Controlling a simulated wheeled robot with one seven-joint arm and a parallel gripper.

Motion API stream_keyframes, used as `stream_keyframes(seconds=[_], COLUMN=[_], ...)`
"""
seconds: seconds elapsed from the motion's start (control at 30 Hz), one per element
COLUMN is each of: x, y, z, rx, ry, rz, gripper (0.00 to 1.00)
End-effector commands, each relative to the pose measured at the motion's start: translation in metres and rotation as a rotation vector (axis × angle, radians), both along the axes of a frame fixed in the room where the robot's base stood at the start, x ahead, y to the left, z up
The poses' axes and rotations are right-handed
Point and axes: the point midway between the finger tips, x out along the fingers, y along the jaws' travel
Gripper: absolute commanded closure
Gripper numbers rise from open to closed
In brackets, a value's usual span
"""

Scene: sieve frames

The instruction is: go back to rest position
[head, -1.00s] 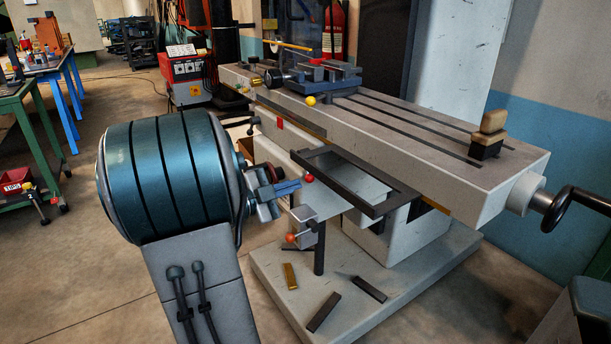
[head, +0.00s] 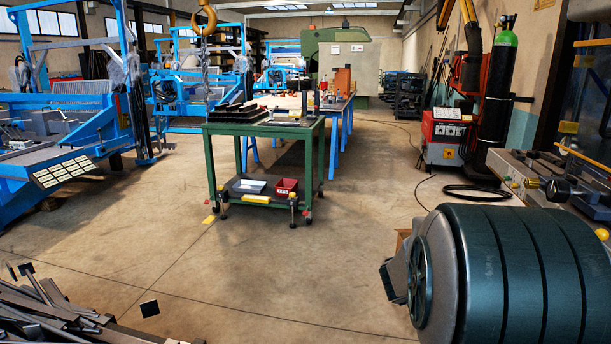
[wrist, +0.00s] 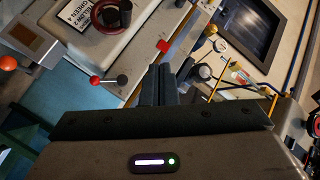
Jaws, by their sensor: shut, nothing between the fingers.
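My gripper (wrist: 160,75) shows in the wrist view as two dark fingers lying together, with nothing between them. How far the fingertips are from these I cannot tell.
In the head view a green workbench (head: 262,130) with a lower shelf stands ahead. A red welding machine (head: 446,138) and a gas cylinder (head: 500,85) stand at right. Metal bars (head: 50,310) are piled at lower left. The central floor is clear.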

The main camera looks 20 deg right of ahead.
Motion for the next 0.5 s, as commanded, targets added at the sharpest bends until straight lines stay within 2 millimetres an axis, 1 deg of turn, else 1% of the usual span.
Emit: stream_keyframes(seconds=[0.03,0.07,0.1,0.17,0.2,0.23,0.27,0.3,0.37,0.4,0.47,0.5], x=[0.019,0.03,0.043,0.06,0.068,0.073,0.077,0.08,0.081,0.079,0.072,0.065], y=[0.019,0.031,0.048,0.075,0.095,0.11,0.126,0.147,0.178,0.199,0.228,0.247], z=[0.028,0.035,0.044,0.057,0.066,0.071,0.077,0.085,0.094,0.1,0.108,0.113], rx=[0.021,0.034,0.05,0.073,0.085,0.094,0.101,0.11,0.121,0.128,0.134,0.138], ry=[0.01,0.022,0.041,0.075,0.102,0.126,0.153,0.191,0.253,0.301,0.379,0.436], rz=[0.125,0.202,0.298,0.445,0.54,0.611,0.681,0.773,0.904,0.99,1.112,1.19], gripper=[1.0,1.0,1.0,1.0,1.0,1.0,1.0,1.0,1.0,1.0,1.0,1.0])
